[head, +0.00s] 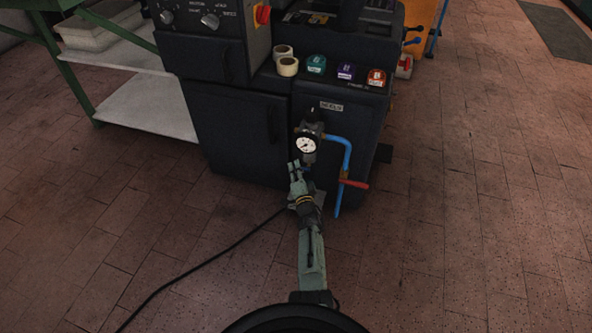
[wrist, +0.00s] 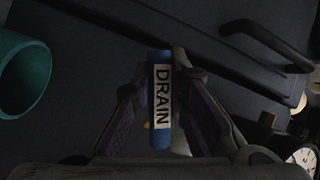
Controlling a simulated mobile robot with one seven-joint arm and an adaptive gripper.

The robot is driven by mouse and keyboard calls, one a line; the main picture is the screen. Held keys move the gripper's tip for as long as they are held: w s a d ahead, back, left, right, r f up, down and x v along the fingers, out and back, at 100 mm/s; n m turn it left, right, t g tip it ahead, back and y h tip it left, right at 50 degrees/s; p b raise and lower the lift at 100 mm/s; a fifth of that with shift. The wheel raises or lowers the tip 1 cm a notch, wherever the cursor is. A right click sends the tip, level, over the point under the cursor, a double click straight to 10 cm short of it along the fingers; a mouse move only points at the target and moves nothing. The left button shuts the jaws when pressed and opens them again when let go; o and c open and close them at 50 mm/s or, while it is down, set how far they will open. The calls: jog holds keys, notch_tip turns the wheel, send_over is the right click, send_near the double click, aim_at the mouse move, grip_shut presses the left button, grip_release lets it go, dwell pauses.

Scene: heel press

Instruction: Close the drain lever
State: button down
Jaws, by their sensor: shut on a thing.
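The drain lever (wrist: 160,132) is a blue bar with a white label reading DRAIN, seen in the wrist view. It stands upright in the picture between the two fingers of my gripper (wrist: 159,72), which is shut on it. In the head view my gripper (head: 294,166) is at the front of the dark machine, just below and left of a round white-faced gauge (head: 307,145). The lever is mostly hidden by my gripper there. The gauge's edge also shows at the lower right of the wrist view (wrist: 304,160).
A blue pipe (head: 347,150) with a red handle (head: 354,184) hangs right of the gauge. Tape rolls (head: 288,66) and colored tins (head: 376,78) sit on the machine's ledge. A black cable (head: 200,262) crosses the brick floor. The floor at right is clear.

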jog(key=shift+a+m+t+b, duration=0.1)
jog(key=shift+m+t+b, duration=0.4)
jog(key=shift+m+b, duration=0.5)
jog(key=shift+r+m+t+b, duration=0.5)
jog(key=shift+m+b, duration=0.3)
jog(key=shift+r, duration=0.25)
jog(key=c, duration=1.6)
grip_release()
jog(key=shift+o, duration=0.2)
jog(key=shift+r+p, duration=0.1)
jog(key=shift+p, duration=0.35)
